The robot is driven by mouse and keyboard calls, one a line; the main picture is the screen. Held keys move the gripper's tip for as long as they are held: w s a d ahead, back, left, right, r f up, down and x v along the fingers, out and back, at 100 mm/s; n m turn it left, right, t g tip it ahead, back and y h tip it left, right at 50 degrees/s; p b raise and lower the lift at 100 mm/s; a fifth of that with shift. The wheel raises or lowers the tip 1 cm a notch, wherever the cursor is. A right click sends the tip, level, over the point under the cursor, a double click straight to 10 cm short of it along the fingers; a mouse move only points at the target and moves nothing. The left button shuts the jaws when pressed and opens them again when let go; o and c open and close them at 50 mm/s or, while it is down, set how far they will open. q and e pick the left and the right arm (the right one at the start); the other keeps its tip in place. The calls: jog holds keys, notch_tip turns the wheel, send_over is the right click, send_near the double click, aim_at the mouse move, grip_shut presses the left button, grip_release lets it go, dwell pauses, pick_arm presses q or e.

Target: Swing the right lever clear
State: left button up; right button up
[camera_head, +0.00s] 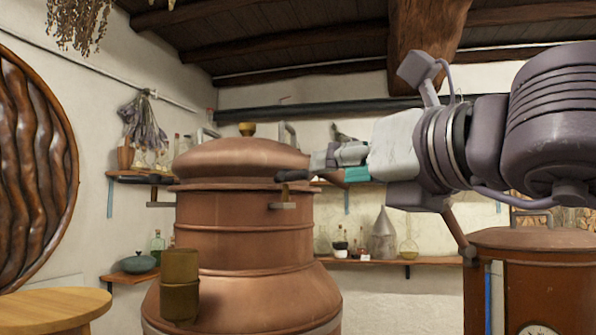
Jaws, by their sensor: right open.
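A large copper still (248,228) with a domed lid (240,158) stands left of centre. A lever with a dark handle (294,175) is at the right side of the lid's rim, above a small metal bracket (283,205). My right gripper (328,166) reaches in from the right, open, with its fingers at the right end of the dark handle. Whether the fingers touch the handle or only overlap it in the picture, I cannot tell. The far end of the lever is partly hidden by the gripper. My left gripper is not in view.
A copper-brown vessel (540,262) with a gauge stands at the lower right. Wall shelves (372,263) hold glassware behind the still. A round wooden table (50,306) is at the lower left. A brass cylinder (180,285) is in front of the still.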

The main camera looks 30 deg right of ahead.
aim_at(308, 174)
jog(key=w, duration=0.3)
jog(key=w+p, duration=0.1)
jog(key=w, duration=0.2)
jog(key=w+p, duration=0.1)
jog(key=w, duration=0.2)
jog(key=shift+w+d, duration=0.25)
jog(key=shift+d, duration=0.1)
jog(key=shift+w, duration=0.35)
grip_shut()
